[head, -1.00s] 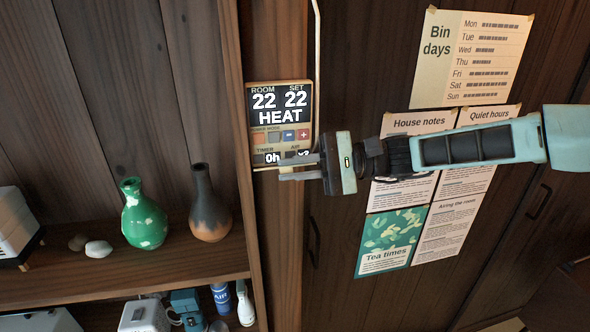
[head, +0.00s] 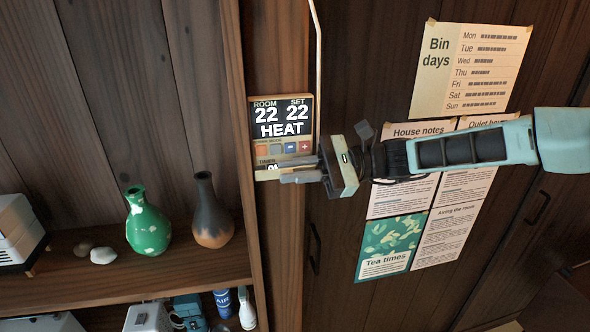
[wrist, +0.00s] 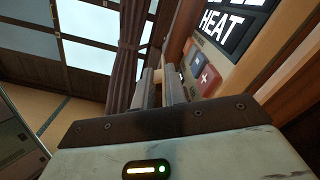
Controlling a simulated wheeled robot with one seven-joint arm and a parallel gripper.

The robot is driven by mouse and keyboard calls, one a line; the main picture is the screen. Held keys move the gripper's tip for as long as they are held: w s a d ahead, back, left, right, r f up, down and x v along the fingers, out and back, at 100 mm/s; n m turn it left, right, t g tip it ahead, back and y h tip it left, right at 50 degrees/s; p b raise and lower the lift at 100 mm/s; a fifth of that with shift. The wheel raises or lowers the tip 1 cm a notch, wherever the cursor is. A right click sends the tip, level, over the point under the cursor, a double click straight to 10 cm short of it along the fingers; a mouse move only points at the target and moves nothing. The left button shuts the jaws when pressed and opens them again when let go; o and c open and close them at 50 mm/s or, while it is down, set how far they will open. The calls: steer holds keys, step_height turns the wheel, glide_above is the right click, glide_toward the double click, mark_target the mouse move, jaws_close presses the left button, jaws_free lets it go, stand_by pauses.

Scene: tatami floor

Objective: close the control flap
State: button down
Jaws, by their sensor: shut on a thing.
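The wall control panel (head: 281,116) shows ROOM 22, SET 22 and HEAT, and its orange, grey, blue and red buttons (head: 290,148) are uncovered. My gripper (head: 284,174) is at the panel's lower edge, reaching in from the right and hiding much of the timer row. In the wrist view my two fingers (wrist: 171,88) are close together beside the buttons, with a small tan piece between them. This piece looks like part of the control flap (wrist: 158,76); the rest of the flap is hidden or too small to make out.
A shelf (head: 130,278) at the left holds a green vase (head: 148,222), a dark vase (head: 209,212) and pebbles. Paper notices (head: 410,195) hang on the wall behind my arm. A thin pale cable (head: 317,60) runs above the panel.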

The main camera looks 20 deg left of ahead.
steer(key=shift+f, duration=0.2)
steer(key=c, duration=1.6)
jaws_free()
steer(key=shift+o, duration=0.5)
steer(key=shift+r, duration=0.1)
